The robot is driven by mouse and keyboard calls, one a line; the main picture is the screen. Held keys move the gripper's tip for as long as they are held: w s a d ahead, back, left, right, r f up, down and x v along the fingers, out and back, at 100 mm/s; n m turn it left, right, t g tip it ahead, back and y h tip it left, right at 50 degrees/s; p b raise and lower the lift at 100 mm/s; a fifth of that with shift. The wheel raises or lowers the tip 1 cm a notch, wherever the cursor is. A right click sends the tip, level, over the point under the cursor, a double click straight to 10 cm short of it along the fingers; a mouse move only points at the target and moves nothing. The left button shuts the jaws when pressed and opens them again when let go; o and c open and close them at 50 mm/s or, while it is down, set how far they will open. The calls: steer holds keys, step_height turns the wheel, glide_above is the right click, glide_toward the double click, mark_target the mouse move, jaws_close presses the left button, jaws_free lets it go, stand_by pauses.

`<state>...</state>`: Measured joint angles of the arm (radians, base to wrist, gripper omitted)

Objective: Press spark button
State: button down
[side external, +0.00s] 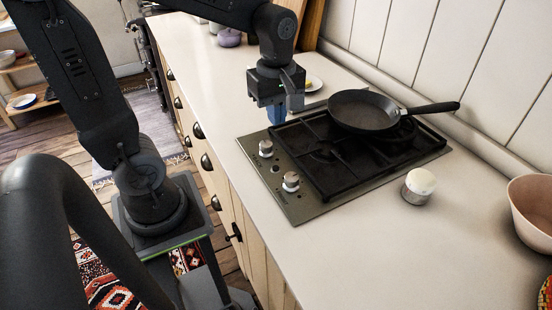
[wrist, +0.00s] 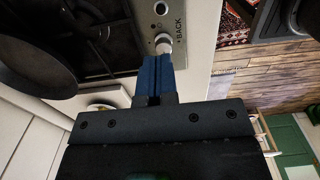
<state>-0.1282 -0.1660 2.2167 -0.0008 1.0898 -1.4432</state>
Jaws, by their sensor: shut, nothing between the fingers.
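The gas hob (side external: 262,180) is set in the counter, with a steel control strip along its front edge. Two silver knobs stand on the strip, one at the far end (side external: 265,148) and one nearer (side external: 291,181). A small dark round button (side external: 275,169) sits between them; it also shows at the top of the wrist view (wrist: 160,9). My gripper (side external: 277,121) is shut and empty, its blue fingers pointing down above the hob's far end. In the wrist view its fingertips (wrist: 155,58) appear just below the knob marked BACK (wrist: 163,43); contact cannot be told.
A black frying pan (side external: 360,110) rests on the hob grates, its handle pointing right. A white-topped jar (side external: 418,187) and a pink bowl (side external: 532,213) stand to the right. A plate (side external: 314,82) lies behind my gripper. The counter's near part is clear.

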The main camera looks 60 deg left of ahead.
mark_target(275, 168)
step_height(275, 168, down, 13)
steer(key=shift+r, duration=0.1)
stand_by(0.4)
steer(key=shift+s+f, duration=0.2)
steer(key=shift+f, duration=0.75)
steer(key=shift+r, duration=0.1)
steer(key=shift+w+r, duration=0.15)
steer(key=shift+r, duration=0.15)
step_height(275, 168, up, 14)
steer(key=shift+w, duration=0.15)
